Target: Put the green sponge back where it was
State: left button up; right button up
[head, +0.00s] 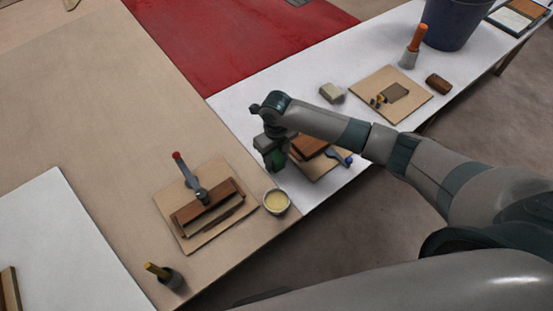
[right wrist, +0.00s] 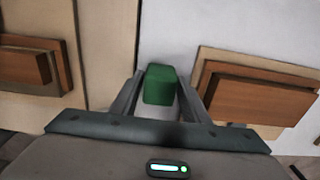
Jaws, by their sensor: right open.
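The green sponge (right wrist: 160,84) is a small dark green block, seen over the white surface between the fingers of my right gripper (right wrist: 160,76). The fingers are open, one on each side of it, with little room between. In the head view my right gripper (head: 272,156) points down at the near left end of the white table (head: 240,98). My left gripper is not in view.
Right of the gripper, a board (head: 325,172) carries a brown block (head: 308,146) and a blue-handled tool (head: 341,157).

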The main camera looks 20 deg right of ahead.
aim_at(276, 157)
notch_tip(276, 157, up, 12)
jog(key=b, duration=0.2)
jog(key=shift+b, duration=0.3)
jog(key=shift+s+f, duration=0.1)
dwell(0.7)
